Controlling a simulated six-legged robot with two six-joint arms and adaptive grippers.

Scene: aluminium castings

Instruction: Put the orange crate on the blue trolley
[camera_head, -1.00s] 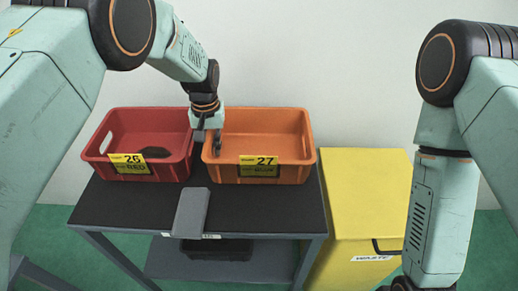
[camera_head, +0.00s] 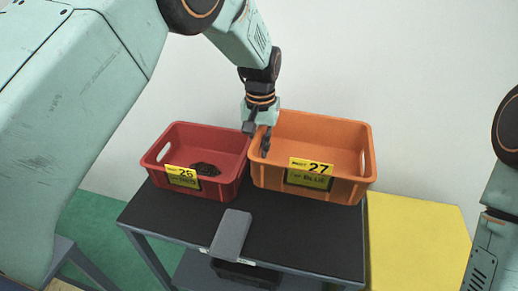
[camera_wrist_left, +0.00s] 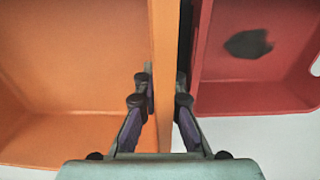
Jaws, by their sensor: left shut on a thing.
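The orange crate (camera_head: 330,150) stands on a dark-topped table, with a yellow label reading 27 and BLUE on its front. My left gripper (camera_head: 257,143) reaches down to the crate's left wall, next to the red crate. In the left wrist view the fingers (camera_wrist_left: 161,92) sit on both sides of the orange crate's wall (camera_wrist_left: 163,50) and are shut on it. The crate's inside looks empty. Only a link of my right arm shows at the right edge; its gripper is out of view. No blue trolley is in view.
A red crate (camera_head: 225,183) labelled 26, with a dark piece (camera_head: 205,169) inside, stands close to the left of the orange one. A grey object (camera_head: 231,235) lies at the front of the table (camera_head: 300,225).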

